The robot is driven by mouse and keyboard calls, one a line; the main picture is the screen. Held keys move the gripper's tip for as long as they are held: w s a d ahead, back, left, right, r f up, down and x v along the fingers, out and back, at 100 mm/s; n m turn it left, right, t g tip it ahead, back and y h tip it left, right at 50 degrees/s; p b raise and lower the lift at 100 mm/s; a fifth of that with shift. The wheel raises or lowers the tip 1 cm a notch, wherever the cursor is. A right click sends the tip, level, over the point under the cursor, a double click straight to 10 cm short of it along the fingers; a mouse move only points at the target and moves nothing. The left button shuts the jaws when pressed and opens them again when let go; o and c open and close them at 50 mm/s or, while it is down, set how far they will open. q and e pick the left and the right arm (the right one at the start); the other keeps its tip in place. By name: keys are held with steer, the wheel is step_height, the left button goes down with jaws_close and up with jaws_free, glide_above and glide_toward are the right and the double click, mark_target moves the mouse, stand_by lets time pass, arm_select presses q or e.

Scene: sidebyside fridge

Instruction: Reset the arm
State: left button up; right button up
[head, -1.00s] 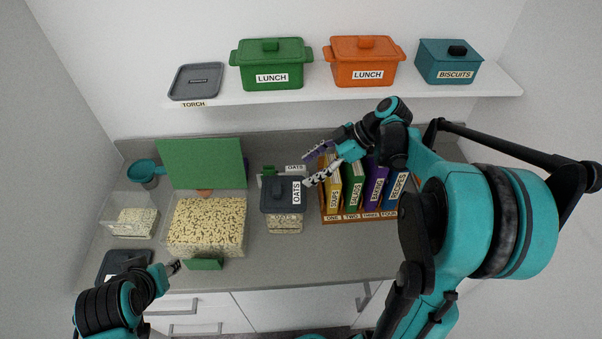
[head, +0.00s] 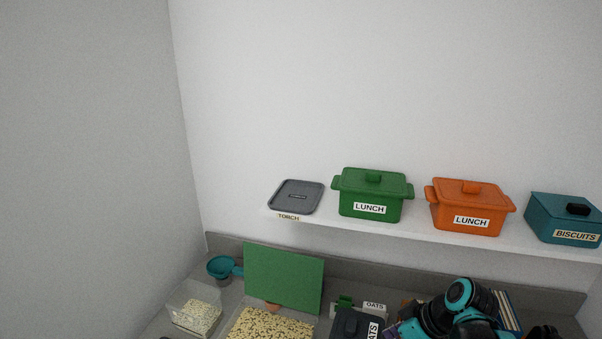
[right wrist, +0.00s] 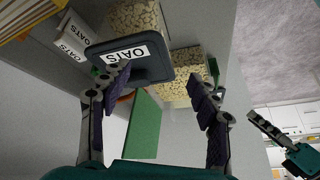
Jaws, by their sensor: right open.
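My right arm (head: 466,302) shows at the bottom right of the head view, over the counter in front of the books. In the right wrist view my right gripper (right wrist: 163,88) is open and holds nothing. The dark-lidded oats container (right wrist: 155,72) is close beyond its fingers; the left finger overlaps the lid's label, and I cannot tell whether it touches. The dark lid also shows at the bottom edge of the head view (head: 350,326). My left gripper (right wrist: 265,122) appears at the right of the right wrist view, its jaws too small to judge.
A shelf holds a grey torch tray (head: 297,197), a green lunch pot (head: 372,190), an orange lunch pot (head: 470,200) and a teal biscuits box (head: 566,212). A green board (head: 284,278) stands behind a clear bin of oats (head: 270,326). The wall above is clear.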

steer(key=s+f+m+t+h+b, duration=0.3)
steer(key=s+f+m+h+b, duration=0.1)
steer(key=s+f+m, duration=0.4)
steer(key=shift+s+a+t+h+b, duration=0.3)
steer(key=shift+s+a+h+b, duration=0.1)
steer(key=shift+b, duration=0.5)
